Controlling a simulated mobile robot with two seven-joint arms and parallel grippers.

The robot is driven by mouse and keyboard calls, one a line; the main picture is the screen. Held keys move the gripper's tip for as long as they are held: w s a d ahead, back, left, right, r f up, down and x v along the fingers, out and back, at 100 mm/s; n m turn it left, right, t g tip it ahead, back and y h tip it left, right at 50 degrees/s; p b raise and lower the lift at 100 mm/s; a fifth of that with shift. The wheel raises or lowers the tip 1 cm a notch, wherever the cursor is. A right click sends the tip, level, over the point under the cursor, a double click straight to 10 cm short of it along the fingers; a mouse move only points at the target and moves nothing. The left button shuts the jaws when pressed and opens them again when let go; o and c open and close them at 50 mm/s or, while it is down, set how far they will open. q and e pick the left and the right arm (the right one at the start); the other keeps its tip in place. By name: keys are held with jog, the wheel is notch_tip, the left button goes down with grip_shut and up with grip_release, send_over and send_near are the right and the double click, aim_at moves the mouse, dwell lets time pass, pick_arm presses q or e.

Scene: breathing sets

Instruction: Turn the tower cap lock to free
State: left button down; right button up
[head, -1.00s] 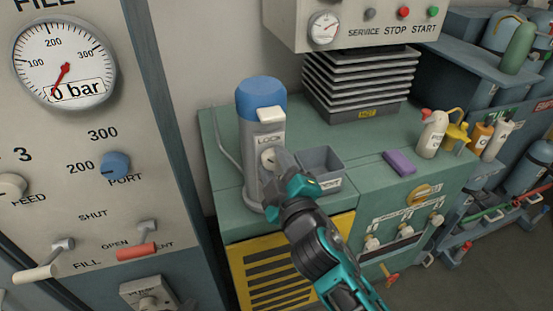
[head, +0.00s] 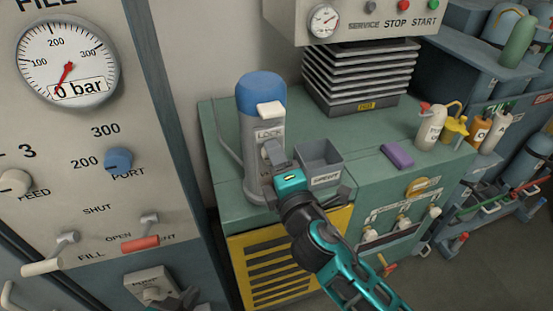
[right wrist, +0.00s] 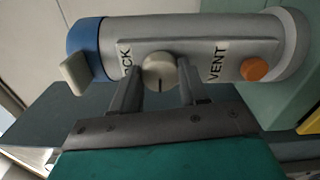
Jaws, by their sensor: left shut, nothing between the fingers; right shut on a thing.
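The tower (head: 258,175) is a grey upright cylinder with a blue cap (head: 261,94) and a pale block on the cap's front. The fingers mostly hide the knob in the head view. My left gripper (head: 178,301) shows only partly at the bottom edge, shut and empty.
An orange button (right wrist: 254,69) lies beyond VENT. A grey open bin (head: 320,162) stands close beside my right gripper. A purple block (head: 397,156) and several bottles are further right. The fill panel (head: 95,190) with its levers is at the left.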

jog(key=shift+r+n, duration=0.1)
jog(key=shift+n, duration=0.3)
jog(key=o, duration=1.1)
jog(key=shift+c, duration=0.2)
